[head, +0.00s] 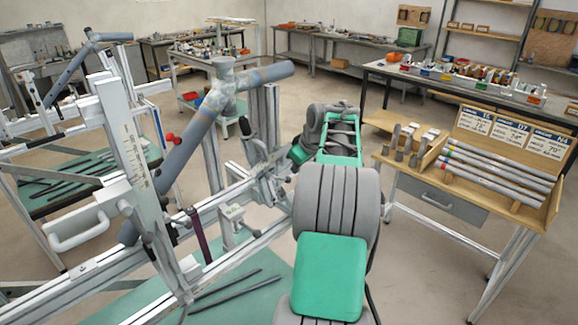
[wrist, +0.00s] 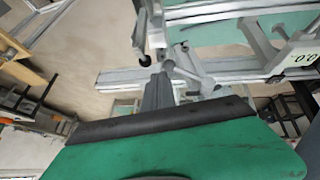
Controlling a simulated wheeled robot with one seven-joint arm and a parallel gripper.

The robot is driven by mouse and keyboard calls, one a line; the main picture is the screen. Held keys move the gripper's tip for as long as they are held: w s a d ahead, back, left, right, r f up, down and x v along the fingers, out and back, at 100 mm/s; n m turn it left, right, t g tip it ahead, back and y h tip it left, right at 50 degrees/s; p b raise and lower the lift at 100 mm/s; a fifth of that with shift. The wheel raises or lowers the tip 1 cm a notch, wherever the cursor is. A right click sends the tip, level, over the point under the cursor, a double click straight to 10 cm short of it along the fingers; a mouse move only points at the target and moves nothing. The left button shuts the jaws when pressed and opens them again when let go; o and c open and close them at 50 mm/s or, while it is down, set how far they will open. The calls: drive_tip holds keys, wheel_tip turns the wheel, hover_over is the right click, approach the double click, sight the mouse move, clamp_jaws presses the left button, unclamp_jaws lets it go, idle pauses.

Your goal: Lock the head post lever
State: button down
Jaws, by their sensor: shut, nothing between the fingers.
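In the head view the frame jig (head: 125,140) carries a grey bicycle frame (head: 190,140). My gripper (head: 298,156) is in front of the jig's right-hand end, partly hidden by my arm; its fingertips do not show clearly there. In the wrist view my gripper's dark grey fingers (wrist: 158,88) are shut with nothing between them. A light grey lever-like bar with a round pivot (wrist: 187,74) is just beyond and right of the fingertips; I cannot tell whether they touch. I cannot tell for certain whether this is the head post lever, or its lock state.
A red knob (head: 172,138) sits by the frame tube. A digital readout (wrist: 303,58) is on the jig at right in the wrist view. A wooden bench with tubes (head: 500,170) stands to the right. Open floor (head: 410,265) lies between it and my arm.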

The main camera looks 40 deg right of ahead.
drive_tip(key=s+d+r, duration=0.4)
drive_tip(key=s+r, duration=0.1)
drive_tip(key=r, duration=0.3)
drive_tip(key=shift+r+b, duration=0.15)
drive_tip(key=shift+b, duration=0.2)
